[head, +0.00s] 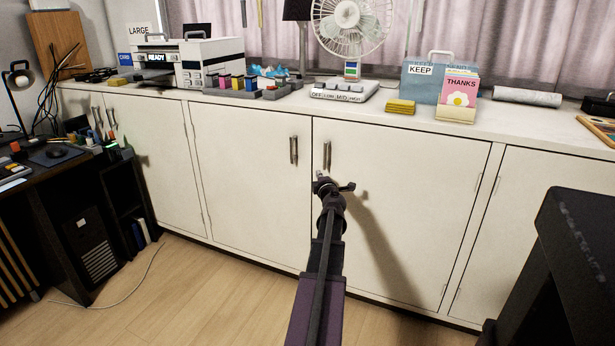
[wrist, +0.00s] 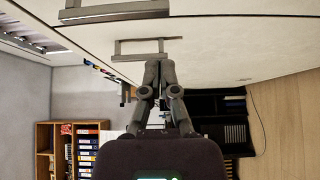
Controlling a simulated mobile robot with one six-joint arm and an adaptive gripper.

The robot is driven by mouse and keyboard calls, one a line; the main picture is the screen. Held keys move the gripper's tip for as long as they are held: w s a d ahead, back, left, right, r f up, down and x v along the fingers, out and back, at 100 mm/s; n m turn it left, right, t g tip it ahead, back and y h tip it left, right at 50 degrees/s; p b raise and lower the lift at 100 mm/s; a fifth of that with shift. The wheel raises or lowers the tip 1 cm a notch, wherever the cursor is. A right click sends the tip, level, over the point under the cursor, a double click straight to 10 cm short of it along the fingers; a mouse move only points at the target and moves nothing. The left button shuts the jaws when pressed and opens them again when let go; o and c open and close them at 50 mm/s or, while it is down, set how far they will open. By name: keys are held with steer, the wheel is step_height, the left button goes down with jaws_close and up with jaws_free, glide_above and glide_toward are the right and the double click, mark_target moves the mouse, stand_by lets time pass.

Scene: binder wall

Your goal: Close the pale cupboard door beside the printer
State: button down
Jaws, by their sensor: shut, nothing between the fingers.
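The pale cupboard door (head: 400,200) right of the middle seam stands below the counter, with a vertical metal bar handle (head: 327,155) near its left edge. The pale door to its left (head: 250,180) has its own handle (head: 293,150) and lies nearer the printer (head: 190,62). Both doors look flush or nearly so; I cannot tell whether one is slightly ajar. My gripper (head: 320,176) is shut and empty, just below the right door's handle near the seam. In the wrist view the fingertips (wrist: 160,66) are near a handle (wrist: 140,50); contact is unclear.
The counter holds a fan (head: 352,28), a blue box (head: 425,80) and small items. A dark desk (head: 70,170) stands at the left and a dark block (head: 580,250) at the front right.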

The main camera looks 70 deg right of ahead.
steer(key=shift+s+d, duration=0.3)
steer(key=shift+s, duration=0.6)
steer(key=w+a+f+m+g, duration=0.1)
steer(key=w+a+m+g, duration=0.2)
steer(key=w+a+m, duration=0.85)
steer(key=w+a+f+n+g+y, duration=0.15)
steer(key=w+a+f, duration=0.25)
steer(key=w+a, duration=0.6)
steer(key=w+a+f+y, duration=0.2)
steer(key=w+a+f, duration=0.2)
steer(key=w+a, duration=0.55)
steer(key=a+f+g+y, duration=0.1)
steer(key=a+f+y, duration=0.25)
steer(key=a, duration=1.05)
steer(key=a+f+g+y, duration=0.2)
steer(key=a+f+y, duration=0.15)
steer(key=a, duration=0.95)
steer(key=s+a+f+n+g+y, duration=0.15)
steer(key=s+a, duration=0.25)
steer(key=a, duration=0.7)
steer(key=s+a+f+n+g+y, duration=0.1)
steer(key=s+a+g+y, duration=0.2)
steer(key=a, duration=0.8)
step_height(320, 180, up, 36)
steer(key=t+p, duration=0.1)
steer(key=p, duration=3.5)
steer(key=shift+s, duration=0.45)
